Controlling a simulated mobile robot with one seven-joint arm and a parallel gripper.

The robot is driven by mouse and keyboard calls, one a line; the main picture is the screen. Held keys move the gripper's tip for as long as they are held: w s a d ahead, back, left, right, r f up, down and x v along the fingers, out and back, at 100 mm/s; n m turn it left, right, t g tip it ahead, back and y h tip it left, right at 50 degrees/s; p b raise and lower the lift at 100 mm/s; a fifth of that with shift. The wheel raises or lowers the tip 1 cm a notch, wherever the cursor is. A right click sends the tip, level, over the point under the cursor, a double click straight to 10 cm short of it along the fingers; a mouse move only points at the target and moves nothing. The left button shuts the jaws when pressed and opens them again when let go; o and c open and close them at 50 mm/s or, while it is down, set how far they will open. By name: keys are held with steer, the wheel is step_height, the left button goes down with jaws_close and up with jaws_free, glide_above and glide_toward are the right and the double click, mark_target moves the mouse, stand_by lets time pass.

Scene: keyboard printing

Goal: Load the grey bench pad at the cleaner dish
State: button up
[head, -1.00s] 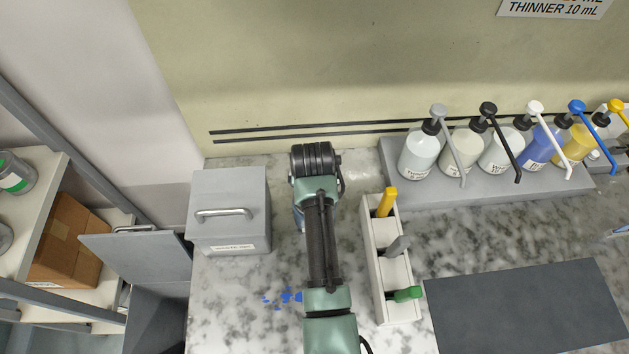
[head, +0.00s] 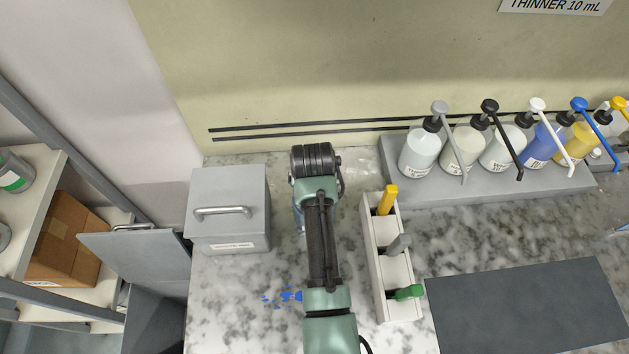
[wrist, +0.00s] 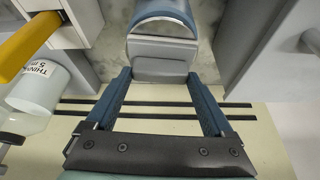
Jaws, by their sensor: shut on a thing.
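My gripper's two blue fingers (wrist: 160,75) are shut on a grey block-like pad (wrist: 160,60), seen in the wrist view. I take it to be the grey bench pad. Just beyond it, and touching or overlapping it in the picture, is a round blue-sided thing with a pale rim (wrist: 163,18), which may be the cleaner dish. Its top is cut off by the frame, and contact between the two cannot be told. In the head view my arm hides the fingertips and pad; only a sliver of blue shows beside the arm.
A grey lidded box (head: 228,235) stands close left of my arm. A white rack (head: 378,275) with yellow, grey and green handles stands close right. Pump bottles (head: 418,155) line a grey ledge behind. Blue spots (head: 285,296) mark the marble bench. A dark mat (head: 525,310) lies right.

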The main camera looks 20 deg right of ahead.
steer(key=shift+f+b, duration=0.35)
steer(key=shift+f, duration=0.2)
stand_by(1.0)
step_height(320, 180, up, 7)
steer(key=p, duration=0.7)
steer(key=shift+r, duration=0.1)
stand_by(0.8)
